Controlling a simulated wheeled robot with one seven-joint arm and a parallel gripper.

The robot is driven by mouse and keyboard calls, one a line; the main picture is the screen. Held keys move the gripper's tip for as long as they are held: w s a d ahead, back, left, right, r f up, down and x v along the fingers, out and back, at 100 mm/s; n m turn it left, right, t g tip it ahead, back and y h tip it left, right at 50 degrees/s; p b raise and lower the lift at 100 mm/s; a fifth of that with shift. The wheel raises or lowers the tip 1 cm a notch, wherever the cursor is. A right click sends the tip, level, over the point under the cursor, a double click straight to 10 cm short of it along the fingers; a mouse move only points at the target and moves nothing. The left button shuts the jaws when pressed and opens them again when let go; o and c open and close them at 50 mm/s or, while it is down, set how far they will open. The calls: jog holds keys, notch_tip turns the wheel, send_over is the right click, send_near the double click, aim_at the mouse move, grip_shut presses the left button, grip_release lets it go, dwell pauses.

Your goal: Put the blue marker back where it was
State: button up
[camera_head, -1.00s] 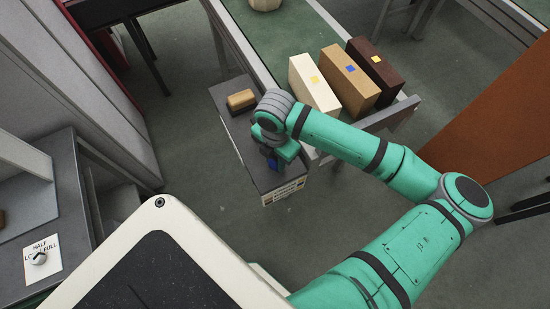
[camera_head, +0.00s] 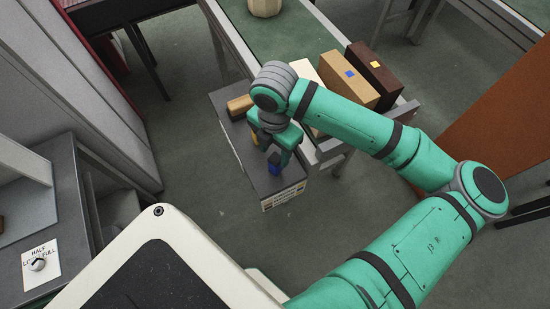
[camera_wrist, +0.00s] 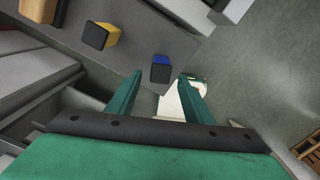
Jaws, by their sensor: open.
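The blue marker (camera_head: 274,168) stands on the grey bench (camera_head: 262,182) near its front end, as a short block with a dark top. In the wrist view the blue marker (camera_wrist: 160,70) shows its dark end, with blue behind it, in line with the gap between my fingertips. My gripper (camera_head: 272,154) is open above the bench; its two green fingers (camera_wrist: 160,76) show no contact with the marker. A similar yellow marker (camera_wrist: 100,36) stands beside it on the bench, partly hidden by my gripper in the head view.
A wooden block (camera_head: 239,105) lies farther back on the bench. White (camera_head: 308,73), tan (camera_head: 345,80) and dark brown (camera_head: 376,68) boxes stand on the green-topped conveyor (camera_head: 272,40) to the right. A printed label (camera_head: 283,197) is on the bench's front end. Open floor lies left of the bench.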

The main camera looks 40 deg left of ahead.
jog(key=shift+d+r, duration=0.1)
jog(key=shift+r, duration=1.65)
